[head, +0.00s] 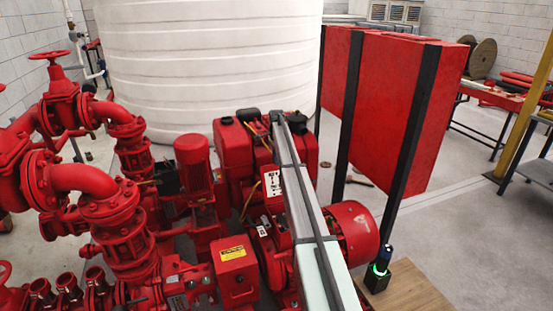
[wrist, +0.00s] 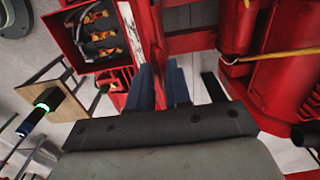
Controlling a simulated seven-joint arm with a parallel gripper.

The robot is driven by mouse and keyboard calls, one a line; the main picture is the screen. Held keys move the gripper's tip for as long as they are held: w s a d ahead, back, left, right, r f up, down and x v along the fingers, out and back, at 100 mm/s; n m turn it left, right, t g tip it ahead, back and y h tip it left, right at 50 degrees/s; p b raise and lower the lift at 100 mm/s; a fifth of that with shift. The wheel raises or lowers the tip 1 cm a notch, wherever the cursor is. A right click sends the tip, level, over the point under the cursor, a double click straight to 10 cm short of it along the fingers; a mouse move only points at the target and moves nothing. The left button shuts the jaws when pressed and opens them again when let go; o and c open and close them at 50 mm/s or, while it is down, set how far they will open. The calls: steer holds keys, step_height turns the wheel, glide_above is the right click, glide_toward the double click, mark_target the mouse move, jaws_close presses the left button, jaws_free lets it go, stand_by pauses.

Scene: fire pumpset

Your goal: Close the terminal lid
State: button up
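The terminal box (wrist: 103,38) is a red, open-topped box at the upper left of the wrist view. Several brass-coloured terminals show inside it, so it stands uncovered. A red panel with a white printed label (head: 272,183) stands upright left of my arm in the head view; it looks like the raised terminal lid. Its edge and label seem to show beside the box in the wrist view (wrist: 152,25). My gripper (wrist: 160,70) points down just right of the box.
Red pump pipes and valves (head: 100,205) fill the left. A red motor (head: 354,233) stands right of my arm. A black device with a green ring (head: 378,270) stands on a wooden table (head: 415,290). A red cabinet (head: 385,110) is behind. Open floor lies at right.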

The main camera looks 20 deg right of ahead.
jaws_close()
steer(key=shift+w, duration=0.1)
